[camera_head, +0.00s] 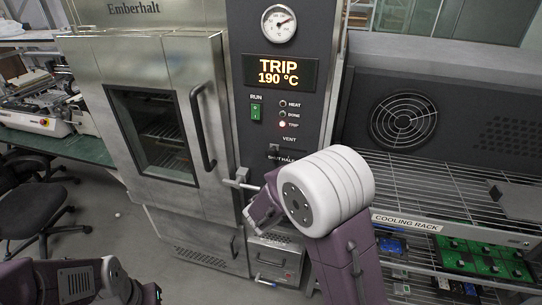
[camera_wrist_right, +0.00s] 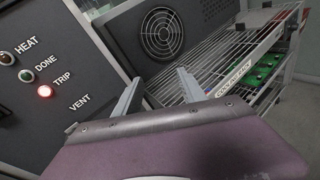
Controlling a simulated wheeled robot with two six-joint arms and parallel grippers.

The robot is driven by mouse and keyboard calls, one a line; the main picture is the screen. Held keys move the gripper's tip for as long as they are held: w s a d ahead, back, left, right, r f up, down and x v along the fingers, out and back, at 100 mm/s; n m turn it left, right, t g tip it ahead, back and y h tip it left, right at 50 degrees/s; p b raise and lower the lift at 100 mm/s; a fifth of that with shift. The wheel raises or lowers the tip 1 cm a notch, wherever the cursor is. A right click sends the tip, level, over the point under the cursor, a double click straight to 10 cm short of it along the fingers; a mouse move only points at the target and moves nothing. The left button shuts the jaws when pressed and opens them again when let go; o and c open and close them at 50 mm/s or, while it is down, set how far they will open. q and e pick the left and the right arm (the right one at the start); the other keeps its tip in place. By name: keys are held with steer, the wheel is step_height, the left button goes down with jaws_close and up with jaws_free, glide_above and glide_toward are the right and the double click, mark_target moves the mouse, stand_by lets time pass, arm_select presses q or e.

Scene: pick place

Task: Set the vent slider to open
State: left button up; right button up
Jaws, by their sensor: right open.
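The vent slider (camera_head: 274,150) is a small dark control under the VENT label on the oven's black control panel (camera_head: 262,110). A scale under it reads SHUT at left and HALF; my right arm hides the rest. In the right wrist view a small part of it (camera_wrist_right: 71,128) shows below the VENT label, beside my gripper. My right gripper (camera_head: 238,180) is in front of the panel's lower left edge, below and left of the slider. Its two fingers (camera_wrist_right: 158,92) are apart with nothing between them. My left gripper is out of view.
The oven door (camera_head: 160,120) is closed, with a vertical handle (camera_head: 202,125) near my right gripper. A wire cooling rack (camera_head: 440,185) stands right. A black chair (camera_head: 35,205) is at left.

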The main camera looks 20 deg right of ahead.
steer(key=w+a+n+t+y, duration=0.2)
steer(key=w+a+n+t, duration=0.3)
steer(key=w+a, duration=0.2)
steer(key=n+t+y, duration=0.3)
glide_toward(271, 153)
steer(key=p+x, duration=0.3)
steer(key=x, duration=0.4)
steer(key=shift+w+d+r, duration=0.15)
steer(key=shift+w+d, duration=0.3)
steer(key=shift+w, duration=0.05)
jaws_close()
